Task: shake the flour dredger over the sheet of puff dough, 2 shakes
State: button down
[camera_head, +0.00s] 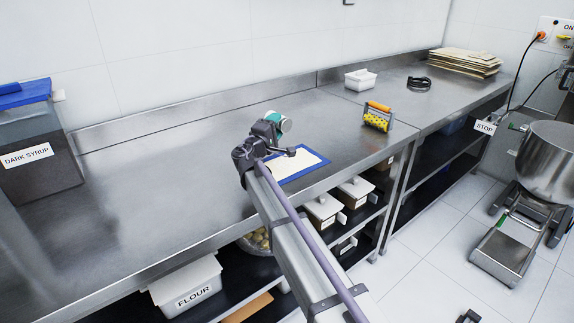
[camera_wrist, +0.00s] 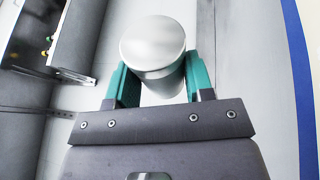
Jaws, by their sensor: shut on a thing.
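The flour dredger (camera_wrist: 152,45) is a silver cylinder with a pale rounded top in the wrist view. My gripper (camera_wrist: 158,80) is shut on it, with one teal finger on each side. In the head view my gripper (camera_head: 272,121) holds the dredger (camera_head: 285,125) above the worktop, over or beside the far left part of the dough. The sheet of puff dough (camera_head: 292,164) is pale and lies flat on a blue-edged mat (camera_head: 321,161). My wrist hides part of both. The mat's blue edge (camera_wrist: 302,85) runs down the right of the wrist view.
A yellow roller with an orange handle (camera_head: 377,117) stands right of the mat. A white tub (camera_head: 360,80) and a black coil (camera_head: 419,83) are farther back. A dark syrup container (camera_head: 40,150) stands at the left. The worktop (camera_head: 165,165) between is clear.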

jog(key=shift+s+d+n+y+p, duration=0.1)
jog(key=shift+n+y+p, duration=0.2)
jog(key=shift+n+p, duration=0.5)
jog(key=shift+f+n+g+y, duration=0.1)
jog(key=shift+n+g+y, duration=0.25)
jog(key=shift+n, duration=0.65)
jog(key=shift+f+n, duration=0.2)
jog(key=shift+n, duration=0.1)
